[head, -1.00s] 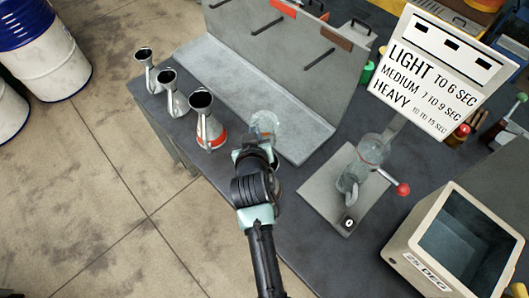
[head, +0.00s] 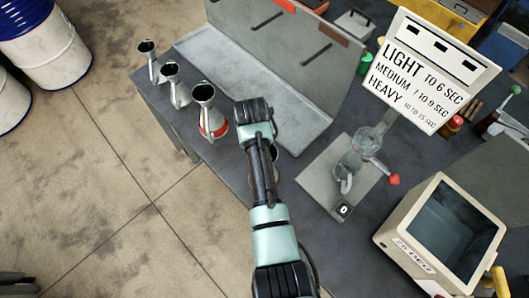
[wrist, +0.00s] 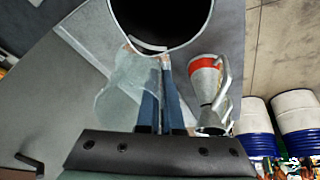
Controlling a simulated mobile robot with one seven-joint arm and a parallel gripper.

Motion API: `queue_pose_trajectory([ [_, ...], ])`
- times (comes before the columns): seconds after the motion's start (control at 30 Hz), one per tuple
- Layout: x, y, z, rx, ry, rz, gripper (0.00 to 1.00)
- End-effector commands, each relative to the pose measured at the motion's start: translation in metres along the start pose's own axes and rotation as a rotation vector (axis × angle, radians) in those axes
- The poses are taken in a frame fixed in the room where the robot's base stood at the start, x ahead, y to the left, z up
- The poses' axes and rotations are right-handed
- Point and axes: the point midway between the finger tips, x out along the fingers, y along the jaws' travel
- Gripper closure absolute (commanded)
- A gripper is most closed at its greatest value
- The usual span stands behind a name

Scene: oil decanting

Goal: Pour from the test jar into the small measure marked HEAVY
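A clear glass vessel, taken as the test jar (wrist: 122,88), shows beside my two blue fingers in the wrist view. My gripper (wrist: 148,55) appears shut on its edge or handle; fingertip contact is partly hidden. In the head view my arm hides the jar and the fingers. Three metal measures stand in a row at the bench's left edge: a red-banded one (head: 214,128) closest to my gripper, a plain one (head: 181,95) and another (head: 153,68). The red-banded measure also shows in the wrist view (wrist: 205,80). No HEAVY mark is readable on any measure.
A grey upright panel with a ledge (head: 225,75) stands behind the measures. A glass apparatus (head: 368,142) stands on a grey plate (head: 318,180), below a LIGHT/MEDIUM/HEAVY sign (head: 425,75). A beige box (head: 400,245) is at right. A dark round opening (wrist: 160,20) fills the wrist view's top.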

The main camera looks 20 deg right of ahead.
Motion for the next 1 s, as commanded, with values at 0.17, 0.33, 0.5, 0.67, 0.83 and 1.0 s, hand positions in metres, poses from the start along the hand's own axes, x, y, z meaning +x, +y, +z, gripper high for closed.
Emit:
queue_pose_trajectory([
  [0.17, 0.019, 0.000, 0.000, 0.000, -0.089, -0.020, 1.00],
  [0.33, 0.031, 0.000, 0.000, 0.001, -0.170, -0.039, 1.00],
  [0.5, 0.040, 0.000, 0.001, 0.001, -0.236, -0.054, 1.00],
  [0.67, 0.044, 0.001, -0.001, 0.001, -0.298, -0.067, 1.00],
  [0.83, 0.046, 0.001, -0.003, 0.001, -0.355, -0.080, 1.00],
  [1.0, 0.047, 0.002, -0.005, 0.002, -0.389, -0.088, 1.00],
])
